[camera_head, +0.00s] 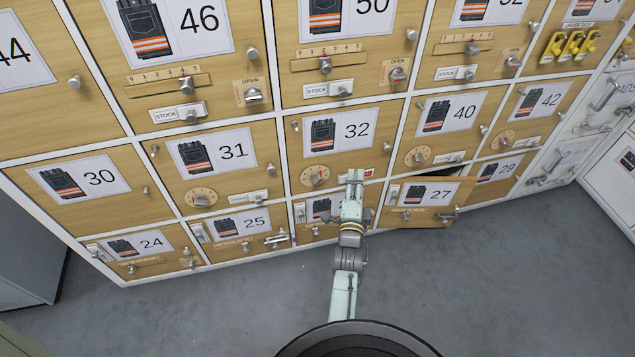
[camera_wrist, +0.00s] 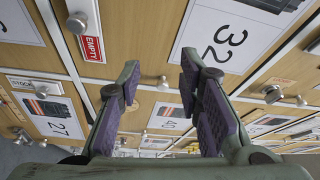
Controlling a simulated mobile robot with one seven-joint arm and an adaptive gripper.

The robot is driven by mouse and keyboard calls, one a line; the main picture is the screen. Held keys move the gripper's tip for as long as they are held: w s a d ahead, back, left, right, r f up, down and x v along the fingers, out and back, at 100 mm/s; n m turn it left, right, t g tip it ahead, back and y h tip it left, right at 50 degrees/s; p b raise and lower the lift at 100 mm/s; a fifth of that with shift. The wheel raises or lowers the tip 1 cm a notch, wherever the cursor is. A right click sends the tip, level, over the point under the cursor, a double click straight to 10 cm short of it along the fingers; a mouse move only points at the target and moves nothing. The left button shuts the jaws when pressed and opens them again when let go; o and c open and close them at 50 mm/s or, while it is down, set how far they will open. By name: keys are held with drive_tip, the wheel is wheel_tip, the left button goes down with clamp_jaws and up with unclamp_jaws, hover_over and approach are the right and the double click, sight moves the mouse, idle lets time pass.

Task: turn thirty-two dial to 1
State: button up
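The thirty-two door (camera_head: 345,135) is a wooden panel with a white 32 label; its label also shows in the wrist view (camera_wrist: 225,38). Its dial (camera_head: 316,176), a round tan plate with a grey knob, sits at the panel's lower left. The pointer's setting is too small to read. The dial is not seen in the wrist view. My gripper (camera_head: 355,177) is just right of the dial, in front of the panel's lower edge. In the wrist view its two purple-padded fingers (camera_wrist: 160,75) stand apart with nothing between them.
The 27 door (camera_head: 423,200) hangs ajar to the right of my gripper. A red EMPTY plate (camera_wrist: 92,45) and a metal knob (camera_wrist: 77,22) are near my left finger. Similar dials sit on the 31 (camera_head: 201,197) and 40 (camera_head: 418,156) doors. The grey floor (camera_head: 220,310) is clear.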

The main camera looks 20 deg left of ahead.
drive_tip(key=s+a+f+n+y, duration=0.1)
drive_tip(key=s+a+n+y, duration=0.2)
drive_tip(key=n, duration=0.4)
drive_tip(key=n+g+y+p, duration=0.1)
drive_tip(key=n+g+y, duration=0.2)
drive_tip(key=n, duration=0.3)
approach(317, 184)
drive_tip(key=b+x, duration=0.4)
drive_tip(key=x, duration=0.5)
drive_tip(key=shift+w+a, duration=0.1)
drive_tip(key=shift+w, duration=0.05)
drive_tip(key=shift+c, duration=0.5)
clamp_jaws()
